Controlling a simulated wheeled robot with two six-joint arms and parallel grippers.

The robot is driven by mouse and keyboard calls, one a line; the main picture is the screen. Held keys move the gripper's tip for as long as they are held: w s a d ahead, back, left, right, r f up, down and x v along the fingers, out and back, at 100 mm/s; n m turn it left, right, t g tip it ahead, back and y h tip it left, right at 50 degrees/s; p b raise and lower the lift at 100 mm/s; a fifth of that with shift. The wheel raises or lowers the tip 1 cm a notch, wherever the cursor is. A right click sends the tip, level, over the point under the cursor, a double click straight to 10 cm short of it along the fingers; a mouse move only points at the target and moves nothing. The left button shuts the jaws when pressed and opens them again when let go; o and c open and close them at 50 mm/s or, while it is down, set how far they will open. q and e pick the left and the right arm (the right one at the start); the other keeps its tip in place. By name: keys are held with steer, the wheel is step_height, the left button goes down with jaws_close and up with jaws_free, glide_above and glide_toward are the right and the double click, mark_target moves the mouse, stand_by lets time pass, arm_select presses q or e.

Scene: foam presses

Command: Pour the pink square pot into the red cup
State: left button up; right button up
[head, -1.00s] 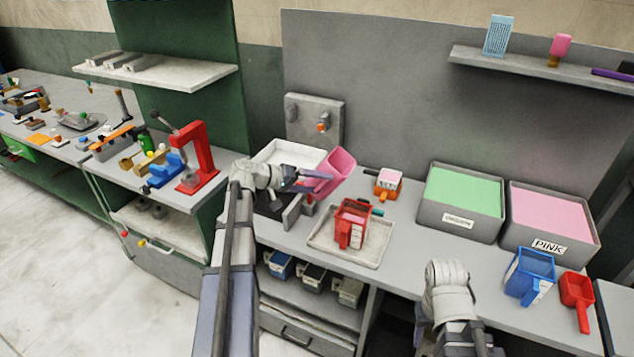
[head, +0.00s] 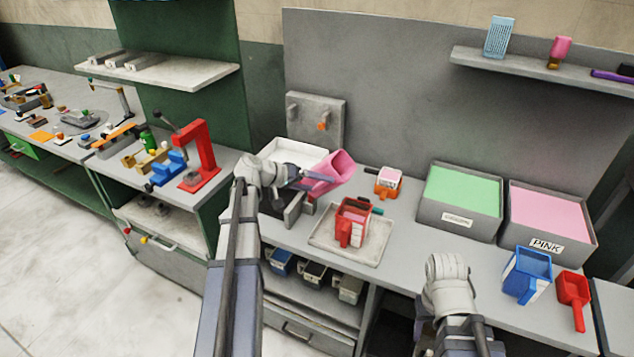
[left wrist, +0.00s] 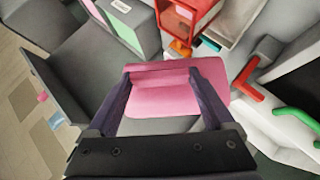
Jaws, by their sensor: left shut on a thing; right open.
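My left gripper (head: 300,180) is shut on the pink square pot (head: 334,172). In the left wrist view the pot (left wrist: 172,92) sits between the two dark fingers. It is held above the bench, tilted, with its open mouth facing up and to the right. The red cup (head: 351,224) stands upright on a pale tray, below and a little right of the pot, apart from it. I cannot see anything flowing from the pot. My right gripper (head: 427,328) is open at the front of the bench, mostly hidden by its wrist.
The pale tray (head: 376,250) holds the red cup. A small orange-and-white pot (head: 388,184) stands behind it. Bins of green (head: 462,190) and pink (head: 548,213) foam, a blue jug (head: 527,275) and a red scoop (head: 574,290) are on the right. A white tray (head: 300,153) lies behind my left gripper.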

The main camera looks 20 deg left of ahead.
arm_select(q)
steer(key=shift+d+f+m+y+p, duration=0.1)
steer(key=shift+f+m+y+p, duration=0.2)
steer(key=shift+m+y+p, duration=0.45)
steer(key=shift+d+f+y, duration=0.15)
steer(key=shift+f+y, duration=0.35)
steer(key=shift+y, duration=0.45)
steer(key=shift+d+f+m+y, duration=0.2)
steer(key=shift+f+m+y, duration=0.4)
steer(key=shift+y, duration=0.1)
steer(key=shift+d+f+y, duration=0.1)
steer(key=shift+f+y, duration=0.2)
steer(key=shift+y, duration=0.1)
steer(key=shift+s+d+f, duration=0.1)
steer(key=shift+d+f+m+g+y+b, duration=0.1)
steer(key=shift+f+m+g+y+b, duration=0.2)
steer(key=shift+m+y+b, duration=0.1)
